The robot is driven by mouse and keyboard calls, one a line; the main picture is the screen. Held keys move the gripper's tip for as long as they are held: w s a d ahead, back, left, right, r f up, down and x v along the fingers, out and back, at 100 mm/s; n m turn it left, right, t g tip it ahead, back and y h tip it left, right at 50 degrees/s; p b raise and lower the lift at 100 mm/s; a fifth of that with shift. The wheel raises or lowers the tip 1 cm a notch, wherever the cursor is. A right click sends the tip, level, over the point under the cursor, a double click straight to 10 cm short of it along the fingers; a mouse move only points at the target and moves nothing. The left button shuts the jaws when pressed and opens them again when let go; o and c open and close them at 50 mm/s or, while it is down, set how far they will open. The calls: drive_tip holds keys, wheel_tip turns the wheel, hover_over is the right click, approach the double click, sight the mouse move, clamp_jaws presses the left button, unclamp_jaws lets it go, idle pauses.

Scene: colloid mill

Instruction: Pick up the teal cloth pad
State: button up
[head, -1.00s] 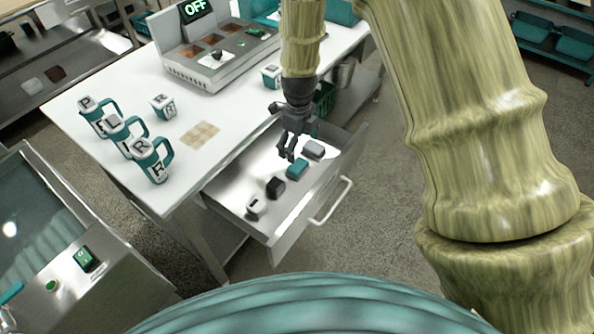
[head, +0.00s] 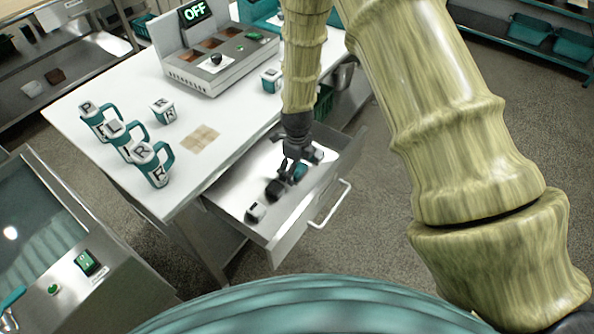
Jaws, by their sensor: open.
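The teal cloth pad (head: 300,172) lies in the open drawer below the white table, partly hidden by my gripper. My gripper (head: 289,178) is open and low in the drawer, with its fingers at the teal pad. I cannot tell whether they touch it. A black pad (head: 274,190) lies in front of it, and a white and dark item (head: 256,212) lies at the drawer's near end. A grey pad (head: 314,155) shows just behind my gripper.
The drawer (head: 285,240) has raised walls and a handle (head: 331,204) on its right. On the white table (head: 225,115) stand several lettered mugs (head: 152,163), a beige pad (head: 201,138) and a machine (head: 222,62) with an OFF display. A steel unit (head: 65,265) stands at the lower left.

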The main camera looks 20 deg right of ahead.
drive_tip(key=shift+f, duration=0.4)
drive_tip(key=shift+s, duration=0.1)
drive_tip(key=c, duration=1.2)
drive_tip(key=shift+r, duration=0.15)
wheel_tip(320, 180, up, 10)
drive_tip(key=shift+f+b, duration=0.1)
drive_tip(key=shift+b, duration=0.3)
